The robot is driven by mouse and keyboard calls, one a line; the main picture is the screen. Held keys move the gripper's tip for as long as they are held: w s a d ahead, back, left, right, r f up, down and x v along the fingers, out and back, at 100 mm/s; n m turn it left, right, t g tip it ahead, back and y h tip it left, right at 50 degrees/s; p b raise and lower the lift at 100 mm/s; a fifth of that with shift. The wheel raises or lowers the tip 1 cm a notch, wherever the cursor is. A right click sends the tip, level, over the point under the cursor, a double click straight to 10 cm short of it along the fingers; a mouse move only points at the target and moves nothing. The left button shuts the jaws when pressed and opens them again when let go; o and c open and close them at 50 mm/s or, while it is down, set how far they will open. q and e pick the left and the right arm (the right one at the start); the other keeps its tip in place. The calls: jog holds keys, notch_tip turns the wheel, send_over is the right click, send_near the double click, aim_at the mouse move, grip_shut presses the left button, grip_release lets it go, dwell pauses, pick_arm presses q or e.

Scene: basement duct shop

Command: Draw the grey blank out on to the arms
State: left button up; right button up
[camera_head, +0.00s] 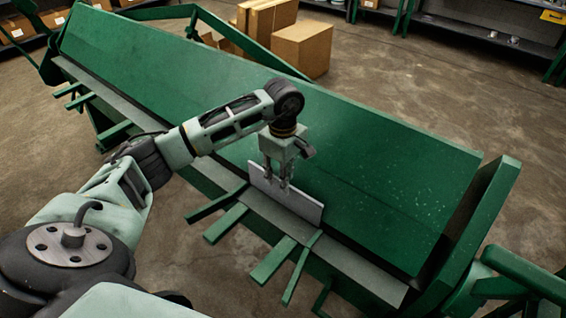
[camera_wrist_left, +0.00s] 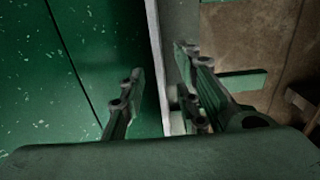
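The grey blank (camera_head: 302,204) is a flat sheet standing on edge, lengthwise along the grey front ledge of the green machine, close to its sloping green face. In the left wrist view its pale edge (camera_wrist_left: 157,60) runs down between my fingers. My left gripper (camera_head: 275,182) points down over the blank. Its fingers (camera_wrist_left: 155,100) are apart, one on each side of the sheet, with a visible gap on the machine side. I cannot tell whether the other finger touches it. The green arms (camera_head: 226,223) stick out from the front below the ledge. My right gripper is not in view.
The long green machine (camera_head: 390,165) fills the middle, with a grey ledge (camera_head: 350,268) along its front. Cardboard boxes (camera_head: 302,48) stand behind it. Shelves (camera_head: 470,28) line the back. Bare concrete floor lies in front of and behind the machine.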

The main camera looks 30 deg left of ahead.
pick_arm(q)
notch_tip(320, 180, down, 2)
jog(key=shift+f, duration=0.4)
jog(key=c, duration=0.4)
grip_shut()
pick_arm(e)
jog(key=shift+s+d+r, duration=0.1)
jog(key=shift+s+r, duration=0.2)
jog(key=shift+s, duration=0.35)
